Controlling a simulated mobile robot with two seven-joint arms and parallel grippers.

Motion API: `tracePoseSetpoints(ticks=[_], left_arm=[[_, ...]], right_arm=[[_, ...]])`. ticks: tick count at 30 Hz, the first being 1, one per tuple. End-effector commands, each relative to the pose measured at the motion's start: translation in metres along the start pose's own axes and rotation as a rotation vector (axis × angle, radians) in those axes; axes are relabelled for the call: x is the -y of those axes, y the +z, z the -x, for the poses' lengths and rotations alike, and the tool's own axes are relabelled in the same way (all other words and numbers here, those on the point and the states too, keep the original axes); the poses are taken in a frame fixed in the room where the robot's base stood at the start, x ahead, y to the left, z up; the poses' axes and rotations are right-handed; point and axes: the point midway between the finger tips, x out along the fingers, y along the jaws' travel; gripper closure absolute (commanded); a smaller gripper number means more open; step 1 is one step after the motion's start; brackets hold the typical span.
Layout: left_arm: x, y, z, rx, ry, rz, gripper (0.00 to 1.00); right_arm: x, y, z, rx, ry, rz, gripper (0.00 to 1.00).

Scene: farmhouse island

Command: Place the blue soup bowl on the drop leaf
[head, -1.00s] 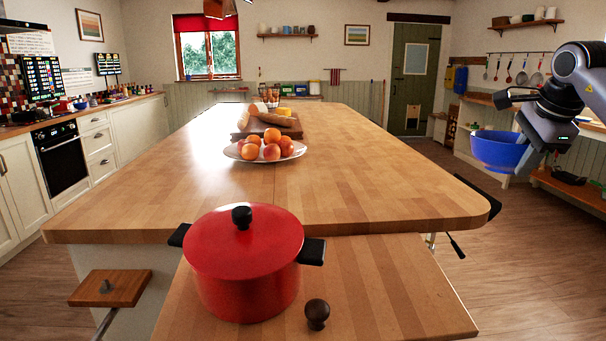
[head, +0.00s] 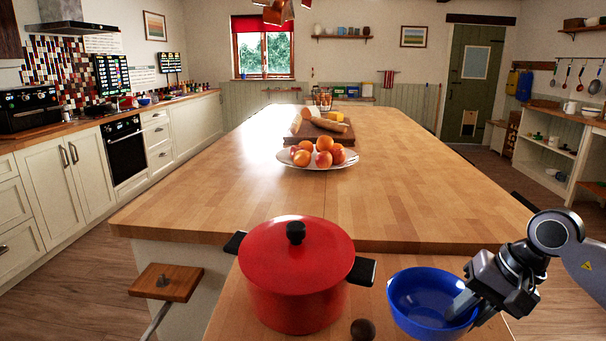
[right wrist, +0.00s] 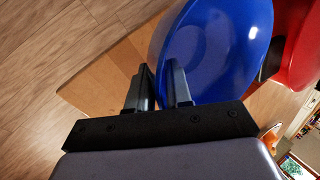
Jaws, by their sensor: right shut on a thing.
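The blue soup bowl (head: 418,296) is upright at the right part of the drop leaf (head: 367,300), to the right of the red pot. My right gripper (head: 466,298) is shut on the bowl's right rim. In the right wrist view, the two fingers (right wrist: 158,76) straddle the wall of the bowl (right wrist: 225,50), and the wooden leaf (right wrist: 105,80) shows beyond it. I cannot tell whether the bowl's base touches the leaf or is just above it. My left gripper is out of view.
The red lidded pot (head: 294,280) stands on the leaf, its right handle (head: 362,271) close to the bowl. A dark round knob (head: 362,329) is at the leaf's front.

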Motion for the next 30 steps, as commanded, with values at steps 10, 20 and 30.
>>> tracePoseSetpoints(ticks=[10, 20, 30], left_arm=[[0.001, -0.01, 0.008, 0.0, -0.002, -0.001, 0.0], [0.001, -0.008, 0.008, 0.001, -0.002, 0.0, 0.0], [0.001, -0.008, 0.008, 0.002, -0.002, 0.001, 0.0]], right_arm=[[0.011, 0.084, -0.033, 0.167, -0.001, 0.354, 1.0], [0.011, 0.089, -0.035, 0.176, 0.002, 0.377, 1.0], [0.011, 0.089, -0.035, 0.178, 0.0, 0.374, 1.0]])
